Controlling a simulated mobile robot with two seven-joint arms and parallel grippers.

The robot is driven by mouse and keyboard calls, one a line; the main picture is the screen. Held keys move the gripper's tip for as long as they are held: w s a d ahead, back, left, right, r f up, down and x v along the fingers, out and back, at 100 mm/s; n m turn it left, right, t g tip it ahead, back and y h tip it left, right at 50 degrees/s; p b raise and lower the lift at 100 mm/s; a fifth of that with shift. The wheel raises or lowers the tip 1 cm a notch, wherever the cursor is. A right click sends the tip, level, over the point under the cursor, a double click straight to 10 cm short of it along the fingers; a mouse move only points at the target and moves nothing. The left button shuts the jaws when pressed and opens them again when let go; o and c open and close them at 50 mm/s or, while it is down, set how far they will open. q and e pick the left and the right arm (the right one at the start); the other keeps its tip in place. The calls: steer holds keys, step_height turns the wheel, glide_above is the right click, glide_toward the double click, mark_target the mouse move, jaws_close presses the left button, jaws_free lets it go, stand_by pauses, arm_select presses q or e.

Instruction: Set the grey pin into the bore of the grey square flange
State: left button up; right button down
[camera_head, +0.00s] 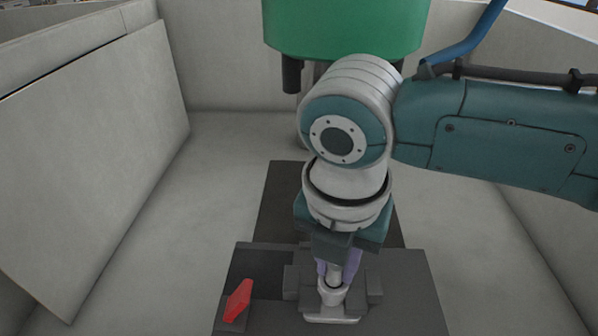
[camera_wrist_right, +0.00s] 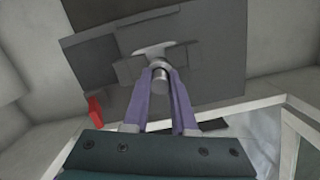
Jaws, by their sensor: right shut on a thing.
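My right gripper (camera_head: 338,266) points down and is shut on the grey pin (camera_head: 334,272). In the right wrist view, the purple fingers of the gripper (camera_wrist_right: 160,76) close on the pin (camera_wrist_right: 160,88) from both sides. The light grey flange (camera_head: 331,318) sits under the gripper, between dark blocks on a dark plate; it also shows in the right wrist view (camera_wrist_right: 152,50). The pin's lower end is at the flange's raised round collar. I cannot tell how deep it sits in the bore, as the fingers and pin cover it. My left gripper is not in view.
Dark blocks (camera_head: 374,287) flank the flange on the dark plate (camera_head: 408,300). A red piece (camera_head: 238,300) stands to its left, beside a dark recess. A green cylindrical body (camera_head: 345,28) hangs at the back. Pale tank walls (camera_head: 95,150) enclose the area; the floor at left is clear.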

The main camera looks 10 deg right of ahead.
steer(key=shift+f, duration=0.1)
stand_by(0.3)
steer(key=shift+c, duration=0.8)
jaws_free()
step_height(320, 180, up, 4)
steer(key=p, duration=0.4)
steer(key=shift+r+p, duration=0.2)
steer(key=shift+p, duration=0.15)
step_height(320, 180, up, 3)
steer(key=p, duration=0.3)
steer(key=shift+f, duration=0.15)
